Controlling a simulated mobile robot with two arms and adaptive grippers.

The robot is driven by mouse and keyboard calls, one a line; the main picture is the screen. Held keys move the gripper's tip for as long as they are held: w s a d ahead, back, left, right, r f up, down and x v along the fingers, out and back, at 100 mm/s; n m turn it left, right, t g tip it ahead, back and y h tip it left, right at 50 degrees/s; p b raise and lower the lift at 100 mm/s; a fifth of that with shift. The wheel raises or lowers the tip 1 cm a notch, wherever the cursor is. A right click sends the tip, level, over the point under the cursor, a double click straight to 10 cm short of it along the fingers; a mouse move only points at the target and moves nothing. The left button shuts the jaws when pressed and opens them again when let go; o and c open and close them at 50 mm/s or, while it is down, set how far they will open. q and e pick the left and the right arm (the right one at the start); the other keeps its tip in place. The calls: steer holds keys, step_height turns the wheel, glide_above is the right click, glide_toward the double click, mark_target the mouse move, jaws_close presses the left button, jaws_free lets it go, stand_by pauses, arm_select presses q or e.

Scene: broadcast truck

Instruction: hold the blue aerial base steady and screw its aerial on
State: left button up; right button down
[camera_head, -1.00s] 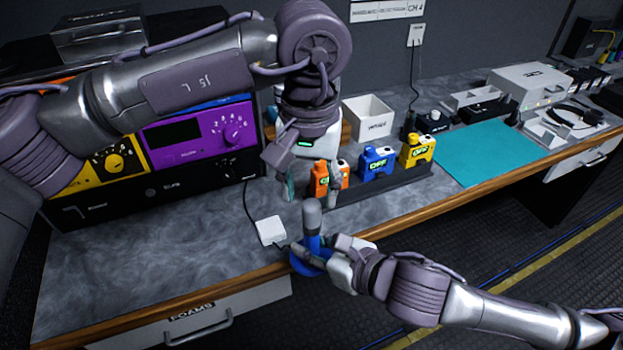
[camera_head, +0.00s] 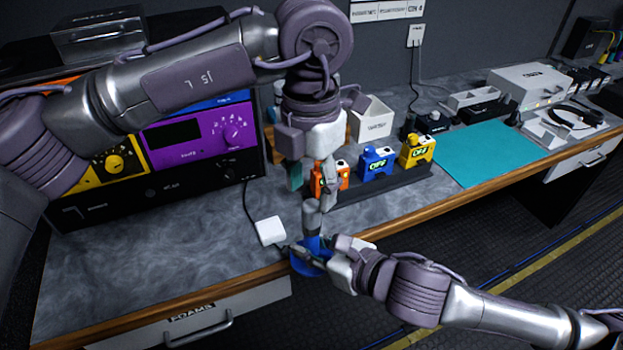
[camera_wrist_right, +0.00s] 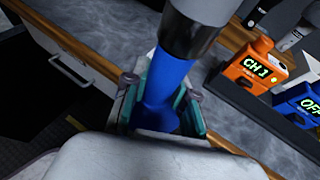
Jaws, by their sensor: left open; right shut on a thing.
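My right gripper (camera_head: 322,254) is shut on the post, below the aerial. My left gripper (camera_head: 312,190) is open, pointing down, its fingers around or just above the aerial's top; contact is unclear.
Orange (camera_head: 331,178), blue (camera_head: 377,163) and yellow (camera_head: 417,151) packs stand in a dark rack close behind the aerial. A white block (camera_head: 270,231) with a cable lies left of the base. A teal mat (camera_head: 486,154) lies to the right.

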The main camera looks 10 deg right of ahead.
mark_target(312, 219)
arm_select(q)
steer(key=n, duration=0.7)
steer(key=shift+r+n, duration=0.1)
steer(key=shift+n, duration=0.3)
steer(key=n, duration=0.9)
steer(key=shift+r+n, duration=0.1)
steer(key=shift+n, duration=0.2)
steer(key=shift+f, duration=4)
steer(key=shift+c, duration=0.3)
